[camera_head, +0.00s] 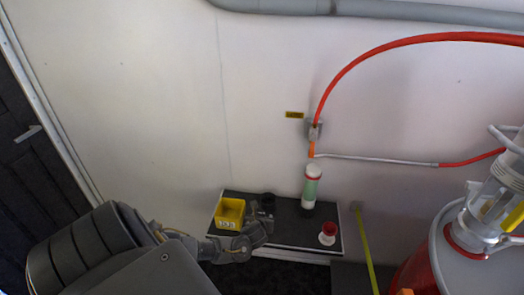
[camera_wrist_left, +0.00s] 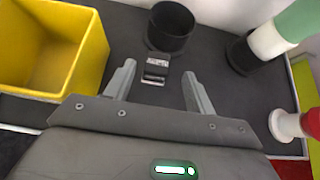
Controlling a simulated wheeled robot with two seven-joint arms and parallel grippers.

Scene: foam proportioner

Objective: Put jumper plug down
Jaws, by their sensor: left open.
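The jumper plug (camera_wrist_left: 155,68) is a small dark block with a light metallic top. In the left wrist view it rests on the dark shelf (camera_wrist_left: 220,93), between and slightly beyond my left gripper's fingertips. My left gripper (camera_wrist_left: 158,72) is open, with a gap on both sides of the plug. In the head view my left gripper (camera_head: 262,225) is low over the shelf (camera_head: 290,232), just right of the yellow bin; the plug cannot be made out clearly there. My right gripper is in neither view.
A yellow bin (camera_head: 229,213) stands left of my gripper, and a black round cup (camera_head: 267,201) stands behind it. A green-and-white cylinder (camera_head: 311,187) and a red-and-white piece (camera_head: 328,232) stand to the right. The white wall (camera_head: 150,100) rises behind the shelf.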

